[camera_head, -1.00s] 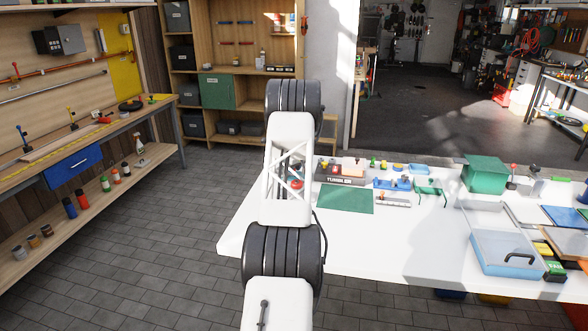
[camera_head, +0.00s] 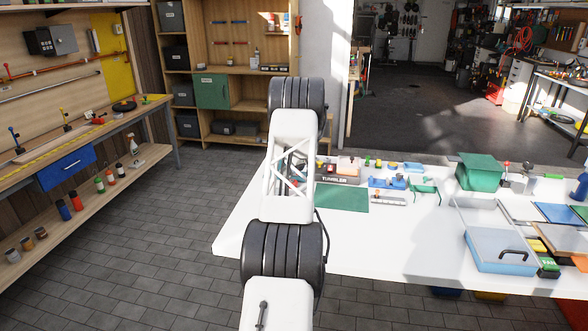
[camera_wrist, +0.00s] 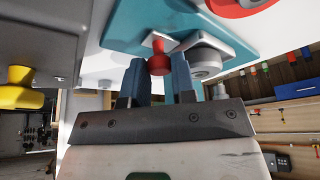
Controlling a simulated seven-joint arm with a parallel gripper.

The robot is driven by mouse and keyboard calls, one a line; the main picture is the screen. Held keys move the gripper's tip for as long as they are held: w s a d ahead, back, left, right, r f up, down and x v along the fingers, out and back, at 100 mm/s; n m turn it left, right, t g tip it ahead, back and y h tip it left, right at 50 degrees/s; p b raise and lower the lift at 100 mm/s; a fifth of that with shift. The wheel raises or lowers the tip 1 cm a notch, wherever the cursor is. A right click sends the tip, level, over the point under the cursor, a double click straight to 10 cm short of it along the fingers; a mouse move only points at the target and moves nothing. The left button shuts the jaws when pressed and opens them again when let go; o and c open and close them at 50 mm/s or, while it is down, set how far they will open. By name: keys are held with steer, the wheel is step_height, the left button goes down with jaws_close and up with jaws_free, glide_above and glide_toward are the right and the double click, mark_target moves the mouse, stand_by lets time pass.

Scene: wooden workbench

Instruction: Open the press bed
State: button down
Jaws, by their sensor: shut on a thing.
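My gripper (camera_wrist: 158,72) shows in the wrist view with two blue-grey fingers. They are shut on a red knob (camera_wrist: 158,58), one finger on each side. The knob sits at the edge of a teal plate (camera_wrist: 135,22), beside a grey round part (camera_wrist: 205,62). I cannot tell for sure which part is the press bed. In the head view my own arm hides the gripper and the knob.
A yellow knob (camera_wrist: 22,88) is at the left in the wrist view. The white table (camera_head: 400,245) carries a green mat (camera_head: 341,198), a block marked TUMBLER (camera_head: 337,180), a blue fixture (camera_head: 388,182), a green box (camera_head: 480,172) and a lidded blue case (camera_head: 498,250). The table's front middle is bare.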

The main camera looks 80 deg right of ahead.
steer(key=c, duration=1.2)
jaws_free()
steer(key=shift+r, duration=0.1)
steer(key=shift+v, duration=3.8)
steer(key=shift+c, duration=0.3)
